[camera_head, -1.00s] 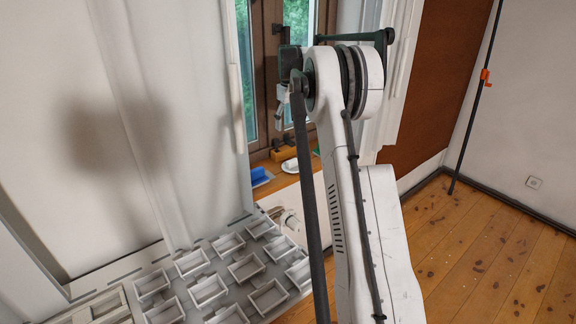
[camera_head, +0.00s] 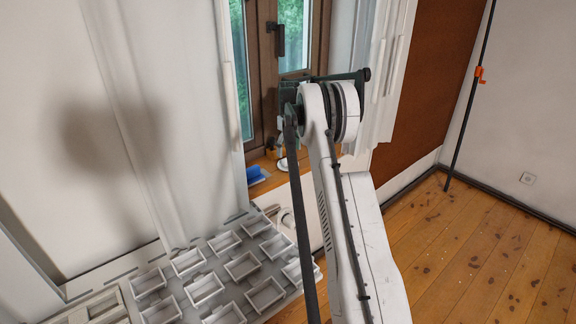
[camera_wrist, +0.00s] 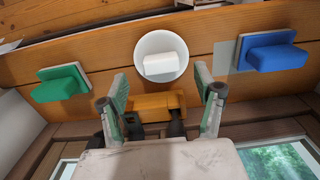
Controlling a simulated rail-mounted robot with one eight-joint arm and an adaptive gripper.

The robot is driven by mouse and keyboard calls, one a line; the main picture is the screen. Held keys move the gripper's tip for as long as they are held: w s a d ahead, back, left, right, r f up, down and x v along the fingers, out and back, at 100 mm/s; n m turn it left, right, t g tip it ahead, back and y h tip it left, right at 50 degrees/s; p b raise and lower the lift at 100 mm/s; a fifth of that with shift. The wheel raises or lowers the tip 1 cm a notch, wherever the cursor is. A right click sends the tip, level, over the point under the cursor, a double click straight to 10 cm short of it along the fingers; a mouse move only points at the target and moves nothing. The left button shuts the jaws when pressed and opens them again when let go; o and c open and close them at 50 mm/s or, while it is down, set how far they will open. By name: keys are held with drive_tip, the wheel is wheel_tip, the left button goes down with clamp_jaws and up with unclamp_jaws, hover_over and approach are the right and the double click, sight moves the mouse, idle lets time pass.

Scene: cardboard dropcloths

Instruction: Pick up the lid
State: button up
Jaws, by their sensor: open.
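A round white lid (camera_wrist: 146,50) with a blocky white part on it lies on the wooden sill, at the upper middle of the wrist view. In the head view, a small white shape at the sill (camera_head: 282,164), below the arm's end, seems to be this lid. My gripper (camera_wrist: 161,88) is open and empty, its two fingers apart on either side of the lid's line. The lid lies just beyond the fingertips in the picture. I cannot tell the height gap. In the head view, my arm mostly hides the gripper.
A green block on a plate (camera_wrist: 62,84) lies left of the lid, and a blue one (camera_wrist: 275,58) lies right. An orange-yellow object (camera_wrist: 155,106) shows between the fingers. The window (camera_head: 262,80) stands behind the sill. Several grey trays (camera_head: 205,288) sit lower left.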

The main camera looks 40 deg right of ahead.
sight(288, 158)
drive_tip(key=shift+w+f, duration=0.2)
drive_tip(key=shift+f, duration=2.45)
drive_tip(key=shift+c, duration=0.2)
drive_tip(key=c, duration=0.9)
drive_tip(key=shift+r, duration=0.1)
drive_tip(key=shift+c, duration=0.2)
